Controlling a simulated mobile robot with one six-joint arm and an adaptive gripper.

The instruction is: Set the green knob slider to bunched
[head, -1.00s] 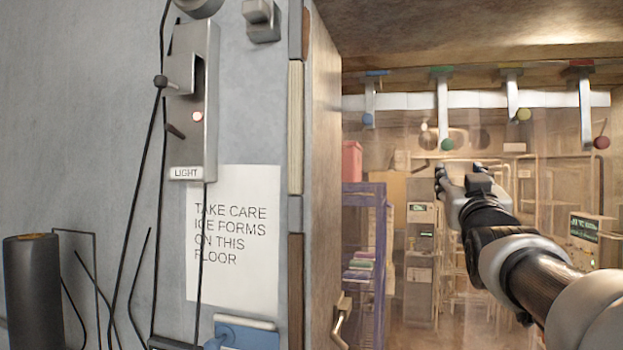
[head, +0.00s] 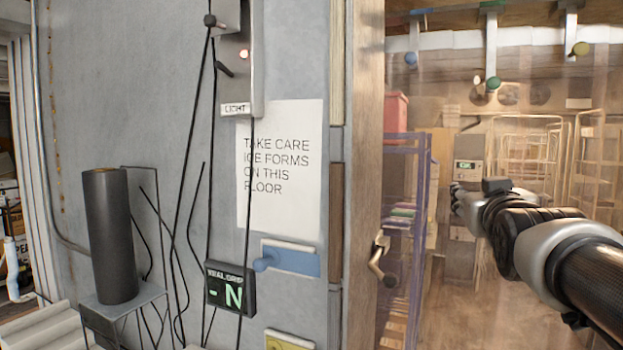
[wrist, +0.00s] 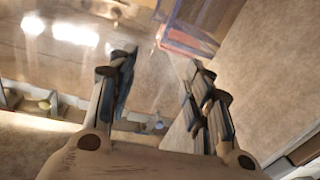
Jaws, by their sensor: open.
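The green knob slider hangs from the top of the doorway. Its green ball (head: 493,83) is at the bottom of a grey arm, in front of the clear strip curtain (head: 545,100). A blue knob (head: 411,58) hangs to its left and a yellow knob (head: 580,48) to its right. My gripper (head: 457,198) is below and slightly left of the green ball in the head view, apart from it in the picture. In the wrist view my gripper (wrist: 160,62) is open with nothing between the fingers. Small knobs show low there, too unclear to name.
The door edge has a metal handle (head: 381,265). The grey wall carries a paper notice (head: 281,165), a blue lever plate (head: 292,260) and a display (head: 231,290). A purple rack (head: 415,215) stands behind the curtain. A dark cylinder (head: 110,235) stands at the left.

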